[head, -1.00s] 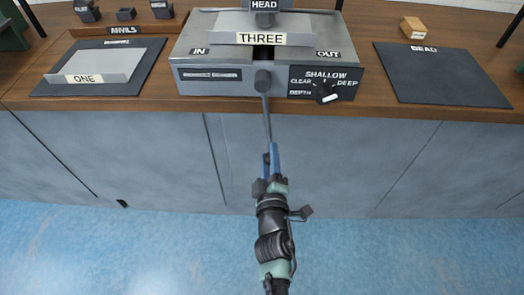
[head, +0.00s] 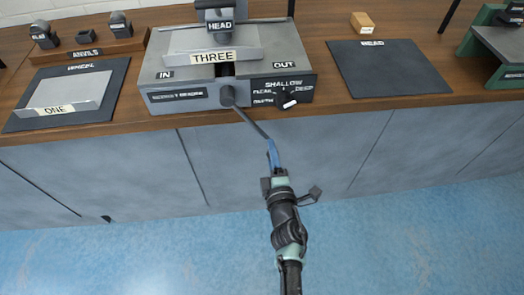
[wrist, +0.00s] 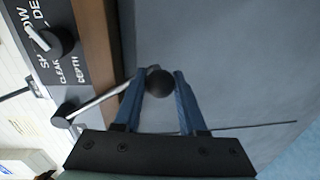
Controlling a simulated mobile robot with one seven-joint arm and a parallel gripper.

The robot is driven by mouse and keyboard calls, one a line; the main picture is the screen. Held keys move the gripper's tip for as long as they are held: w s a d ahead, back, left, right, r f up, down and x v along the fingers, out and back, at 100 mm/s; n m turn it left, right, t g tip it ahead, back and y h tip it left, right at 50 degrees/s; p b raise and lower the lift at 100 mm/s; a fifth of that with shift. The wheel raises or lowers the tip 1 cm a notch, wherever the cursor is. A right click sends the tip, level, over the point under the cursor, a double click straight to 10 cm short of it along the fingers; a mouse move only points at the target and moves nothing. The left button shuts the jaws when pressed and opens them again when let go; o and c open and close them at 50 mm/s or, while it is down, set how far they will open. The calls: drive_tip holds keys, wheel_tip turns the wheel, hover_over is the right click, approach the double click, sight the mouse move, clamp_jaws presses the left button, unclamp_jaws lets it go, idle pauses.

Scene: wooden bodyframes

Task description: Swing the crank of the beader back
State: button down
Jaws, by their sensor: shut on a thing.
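The beader (head: 225,75) is a grey machine on the bench, with a sheet labelled THREE (head: 212,57) lying on its top. Its crank (head: 250,123) slants down and to the right from a dark round hub (head: 228,96) on the front face. My gripper (head: 272,150) is at the crank's lower end, in front of the cabinet. In the wrist view the blue fingers of my gripper (wrist: 160,78) are shut on the crank's round black knob (wrist: 160,83). The crank's rod (wrist: 105,100) runs left from the knob to the hub.
A depth dial (head: 288,101) sits right of the hub. A mat with sheet ONE (head: 60,108) lies left, and a bare dark BEAD mat (head: 385,70) lies right. A green stand (head: 490,45) is at far right. The floor in front is clear.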

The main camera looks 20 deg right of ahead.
drive_tip(key=s+d+r+n+p, duration=0.1)
drive_tip(key=d+r+n+p, duration=0.2)
drive_tip(key=d+r, duration=0.1)
drive_tip(key=shift+s+d+h+p, duration=0.35)
drive_tip(key=shift+d+h, duration=0.05)
drive_tip(key=shift+d, duration=0.15)
drive_tip(key=shift+r+n, duration=0.15)
drive_tip(key=shift+n, duration=0.15)
drive_tip(key=shift+c, duration=2.4)
unclamp_jaws()
drive_tip(key=shift+a, duration=0.1)
drive_tip(key=p+v, duration=0.1)
drive_tip(key=v, duration=1.2)
drive_tip(key=shift+r, duration=0.15)
